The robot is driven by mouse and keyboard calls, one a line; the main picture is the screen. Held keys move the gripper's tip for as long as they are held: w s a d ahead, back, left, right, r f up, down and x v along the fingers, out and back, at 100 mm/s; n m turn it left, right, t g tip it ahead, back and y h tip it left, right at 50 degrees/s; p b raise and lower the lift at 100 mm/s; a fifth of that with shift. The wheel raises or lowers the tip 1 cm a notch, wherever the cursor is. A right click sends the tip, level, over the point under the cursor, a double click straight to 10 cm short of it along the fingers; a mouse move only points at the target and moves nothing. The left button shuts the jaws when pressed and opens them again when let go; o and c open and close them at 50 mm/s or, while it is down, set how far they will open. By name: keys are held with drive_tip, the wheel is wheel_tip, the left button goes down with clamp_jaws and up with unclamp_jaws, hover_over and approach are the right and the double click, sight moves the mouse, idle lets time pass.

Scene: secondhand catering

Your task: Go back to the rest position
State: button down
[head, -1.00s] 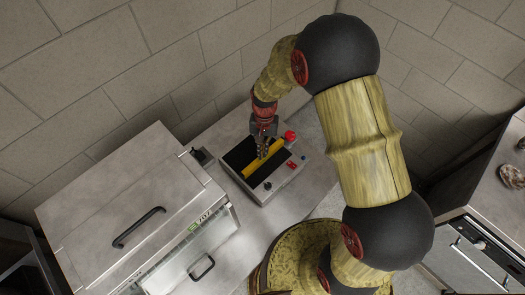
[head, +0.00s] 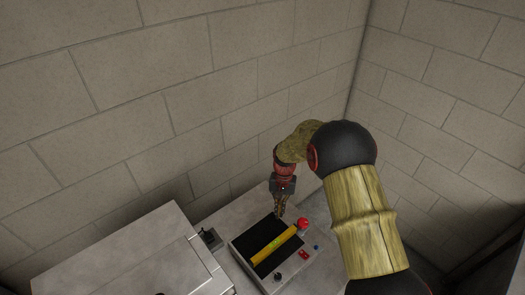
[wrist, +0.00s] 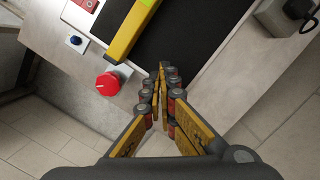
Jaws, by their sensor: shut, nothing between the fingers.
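My gripper (head: 281,208) is shut and empty. In the head view it hangs over the far edge of a grey machine (head: 291,279) with a black top (head: 262,249). In the wrist view my gripper (wrist: 162,68) shows its fingertips together, above the edge of the black surface (wrist: 190,35). A yellow bar (head: 274,244) lies across the black top. It also shows in the wrist view (wrist: 128,30), apart from the fingers.
The machine carries a red mushroom button (head: 303,224), a red switch (head: 304,254), a blue button (head: 316,247) and a black knob (head: 278,277). A steel cabinet (head: 120,255) stands at the left. Block walls (head: 150,90) close off the back and right.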

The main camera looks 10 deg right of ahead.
drive_tip(key=s+d+r+n+t+b, duration=0.1)
drive_tip(key=s+d+r+t+b, duration=0.2)
drive_tip(key=r, duration=0.7)
drive_tip(key=s+r+n+t+b, duration=0.1)
drive_tip(key=s+r+b, duration=0.1)
drive_tip(key=s+r, duration=0.6)
drive_tip(key=s+d+r+t+b, duration=0.1)
drive_tip(key=s+r+b, duration=0.1)
drive_tip(key=s, duration=0.7)
drive_tip(key=s+d+r+n+t+b, duration=0.1)
drive_tip(key=s+d+r+t+b, duration=0.1)
drive_tip(key=s, duration=0.7)
wheel_tip(320, 180, up, 2)
drive_tip(key=shift+s+r+n+t+h+b, duration=0.2)
drive_tip(key=shift+r+n+t+h+b, duration=0.1)
drive_tip(key=shift+b, duration=0.4)
